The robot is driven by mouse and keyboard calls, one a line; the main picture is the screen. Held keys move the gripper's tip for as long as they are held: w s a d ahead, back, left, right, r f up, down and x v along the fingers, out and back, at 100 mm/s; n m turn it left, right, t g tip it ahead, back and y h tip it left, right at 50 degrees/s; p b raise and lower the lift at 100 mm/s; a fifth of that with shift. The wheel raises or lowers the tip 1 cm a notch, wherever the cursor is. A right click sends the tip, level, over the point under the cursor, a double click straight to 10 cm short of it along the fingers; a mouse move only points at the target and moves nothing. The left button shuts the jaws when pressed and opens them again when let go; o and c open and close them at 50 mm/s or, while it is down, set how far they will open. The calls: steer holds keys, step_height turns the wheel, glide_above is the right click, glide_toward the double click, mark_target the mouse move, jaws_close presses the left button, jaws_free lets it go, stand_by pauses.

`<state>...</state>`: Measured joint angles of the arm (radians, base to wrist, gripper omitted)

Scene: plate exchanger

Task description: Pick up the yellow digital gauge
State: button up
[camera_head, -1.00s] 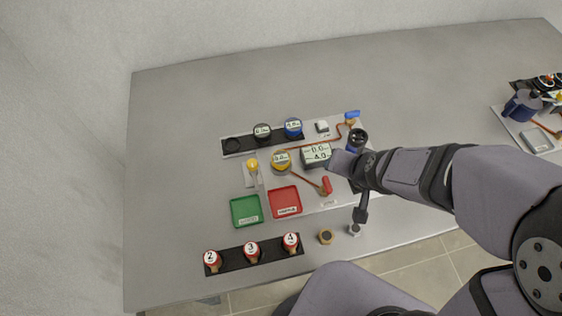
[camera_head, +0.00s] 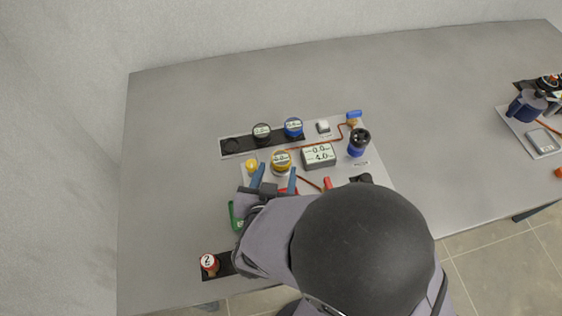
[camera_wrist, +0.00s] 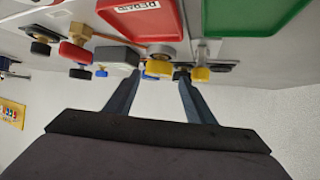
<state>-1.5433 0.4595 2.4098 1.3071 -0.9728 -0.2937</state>
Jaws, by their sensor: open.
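The yellow digital gauge (camera_head: 281,160) stands on the light panel in the head view, with its display facing up. My gripper (camera_head: 277,170) is open, with its two blue fingers pointing at the gauge from the front side. In the wrist view the yellow gauge (camera_wrist: 158,67) shows between and beyond the fingertips of my gripper (camera_wrist: 160,76). I cannot tell whether either finger touches it. Nothing is held.
A grey display box (camera_head: 319,156) stands right of the gauge, a yellow knob (camera_head: 251,165) left. Dark and blue gauges (camera_head: 293,128) sit in a black rack behind. The red tray (camera_wrist: 140,22) and green tray (camera_wrist: 255,22) lie nearer. Open table surrounds the panel.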

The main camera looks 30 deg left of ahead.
mark_target(280, 164)
steer(key=shift+p+x, duration=0.55)
steer(key=shift+x, duration=3.1)
steer(key=shift+d+f, duration=0.1)
steer(key=shift+d, duration=0.05)
steer(key=shift+c, duration=0.3)
steer(key=c, duration=0.9)
